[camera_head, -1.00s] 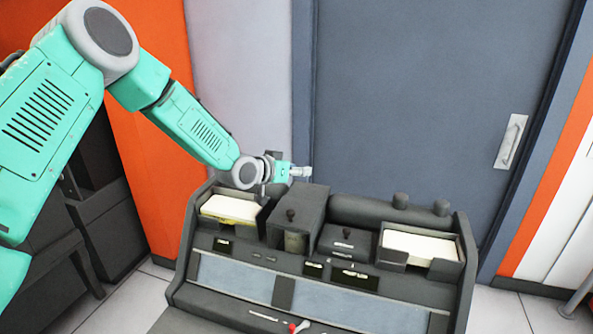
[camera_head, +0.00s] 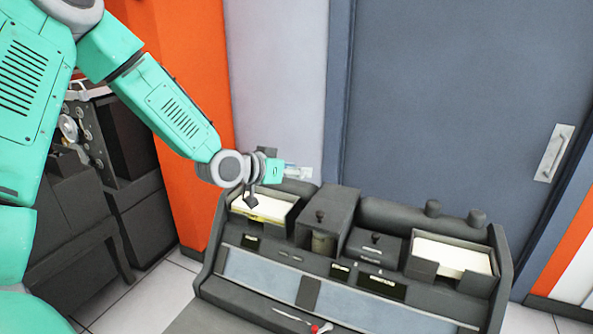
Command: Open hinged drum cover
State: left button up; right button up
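The punch card machine (camera_head: 307,293) stands in front of me. In its top middle is a dark box-shaped cover (camera_head: 340,203) with a small knob on its front part, probably the drum cover; it looks shut. A drum-like round part (camera_head: 322,244) shows just below its front edge. My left gripper (camera_head: 299,172) is above and behind the left card tray, to the left of the cover, and apart from it. It is small and seen from the side, so I cannot tell how its fingers stand. My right gripper is not in view.
Card trays sit on the machine's left (camera_head: 266,206) and right (camera_head: 452,254). A lower dark block with a knob (camera_head: 374,245) is beside the cover. A grey door (camera_head: 470,100) and an orange wall panel (camera_head: 195,60) are behind. Dark equipment (camera_head: 130,150) stands at left.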

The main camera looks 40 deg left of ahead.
aim_at(331, 216)
jog(key=k+j, duration=0.15)
jog(key=k, duration=0.35)
jog(key=k+j, duration=0.1)
jog(key=k, duration=0.4)
